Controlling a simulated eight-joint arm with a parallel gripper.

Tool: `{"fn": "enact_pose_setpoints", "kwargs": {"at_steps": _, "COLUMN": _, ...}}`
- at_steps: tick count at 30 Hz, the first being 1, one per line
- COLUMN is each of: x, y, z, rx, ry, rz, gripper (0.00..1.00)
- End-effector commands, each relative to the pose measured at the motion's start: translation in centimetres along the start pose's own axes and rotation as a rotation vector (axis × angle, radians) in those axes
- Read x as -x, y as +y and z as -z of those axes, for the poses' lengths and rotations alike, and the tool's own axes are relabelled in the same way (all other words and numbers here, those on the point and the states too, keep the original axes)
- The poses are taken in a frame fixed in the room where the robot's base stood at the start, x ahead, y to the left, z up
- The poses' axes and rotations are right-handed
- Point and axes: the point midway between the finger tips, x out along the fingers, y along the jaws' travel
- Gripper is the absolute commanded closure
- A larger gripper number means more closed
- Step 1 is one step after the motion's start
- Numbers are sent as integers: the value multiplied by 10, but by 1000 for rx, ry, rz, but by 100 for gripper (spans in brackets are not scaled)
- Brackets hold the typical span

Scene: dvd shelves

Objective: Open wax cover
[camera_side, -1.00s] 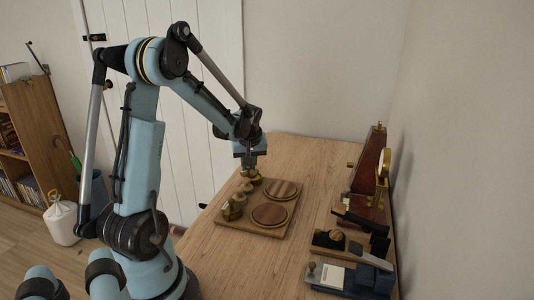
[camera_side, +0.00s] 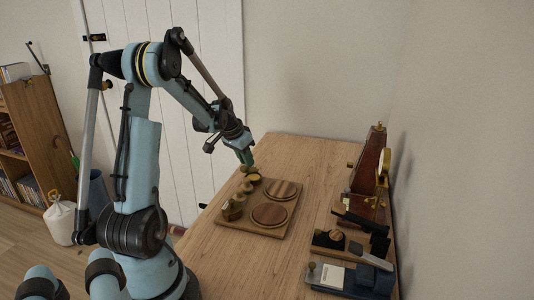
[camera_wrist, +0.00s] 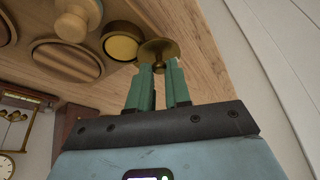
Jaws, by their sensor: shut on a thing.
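The wax cover (camera_wrist: 158,52) is a small brass disc with a stem, held between the green fingertips of my gripper (camera_wrist: 160,75). My gripper (camera_side: 246,159) is shut on it, over the far left corner of the wooden board (camera_side: 252,232). The cover is tilted and looks lifted off. The round brass wax pot (camera_wrist: 121,46) is beside it in the wrist view, partly overlapped by the cover. Its yellowish top (camera_side: 254,179) shows in the side view. Whether cover and pot still touch is unclear.
The board also holds two round wooden lids (camera_side: 285,190) (camera_side: 269,215) and several knobs (camera_side: 240,198) along its left side. A dark red metronome-like object (camera_side: 372,167) and tools (camera_side: 345,246) stand at the right. The table in front of the board is clear.

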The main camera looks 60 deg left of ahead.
Motion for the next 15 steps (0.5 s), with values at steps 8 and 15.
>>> {"fn": "enact_pose_setpoints", "kwargs": {"at_steps": 8, "x": -4, "y": -6, "z": 8, "rx": -242, "ry": 0, "rz": -99, "gripper": 100}}
{"fn": "enact_pose_setpoints", "kwargs": {"at_steps": 15, "x": -7, "y": -8, "z": 15, "rx": -454, "ry": -1, "rz": -188, "gripper": 100}}
